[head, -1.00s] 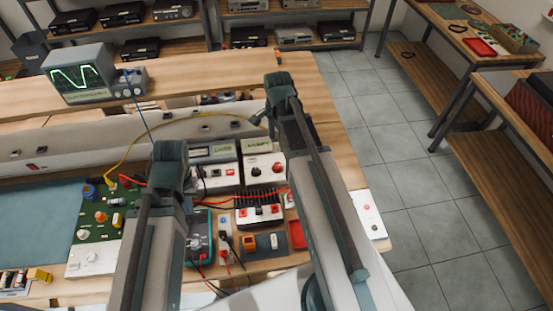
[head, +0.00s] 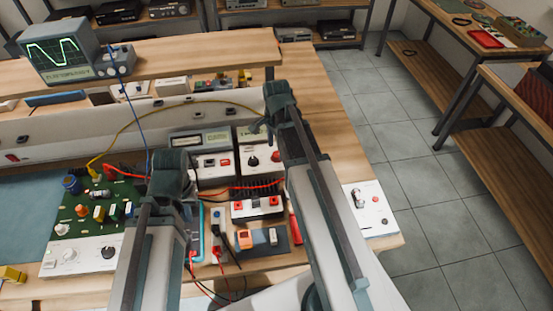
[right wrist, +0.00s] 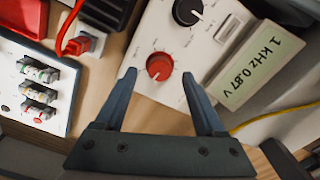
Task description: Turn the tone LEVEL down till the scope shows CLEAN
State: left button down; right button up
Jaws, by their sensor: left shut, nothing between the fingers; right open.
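The tone box is white, with a display reading 1 kHz 0.87 V (right wrist: 262,72), a red knob (right wrist: 159,66) and a black knob (right wrist: 187,11); which is LEVEL I cannot read. In the head view its red knob (head: 277,157) is beside my right gripper (head: 262,122). In the right wrist view my right gripper (right wrist: 163,85) is open, its fingertips apart either side of and just short of the red knob. The scope (head: 57,52) shows a green wave with flattened peaks; its caption is too small to read. My left gripper (head: 172,160) is shut and empty, left of the box.
A black finned amplifier (head: 257,190) stands in front of the tone box. A green circuit board (head: 95,210) lies to the left. Yellow, red and blue leads cross the bench. A white box with several terminals (right wrist: 38,92) is at the wrist view's left.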

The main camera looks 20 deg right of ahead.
aim_at(277, 156)
pick_arm(q)
jog(key=shift+f+b, duration=0.85)
jog(key=shift+f, duration=0.55)
pick_arm(e)
jog(key=shift+f, duration=1.35)
grip_shut()
